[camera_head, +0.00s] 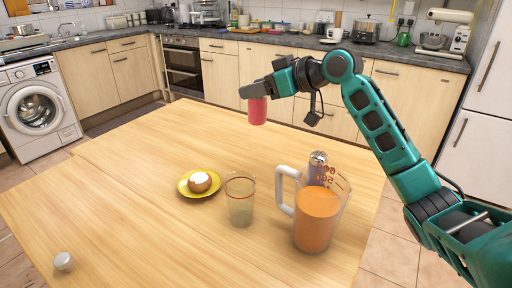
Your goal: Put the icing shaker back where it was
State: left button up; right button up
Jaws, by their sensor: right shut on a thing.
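My right gripper (254,90) is shut on a plain red cylinder (257,111), which I take to be the icing shaker. It is held upright in the air, above the far part of the wooden table. Its top is hidden by the fingers. A bun with white topping (200,181) sits on a yellow saucer (187,191) on the table. My left gripper is not in view.
An empty glass (240,205) stands right of the saucer. A jug of orange liquid (316,220) stands at the right, partly hiding a metal-topped container (318,158). A small white object (63,261) lies front left.

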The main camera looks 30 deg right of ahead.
notch_tip(320, 180, down, 13)
jog(key=shift+f+b, duration=0.2)
jog(key=shift+b, duration=0.8)
jog(key=o, duration=1.1)
jog(key=v, duration=1.2)
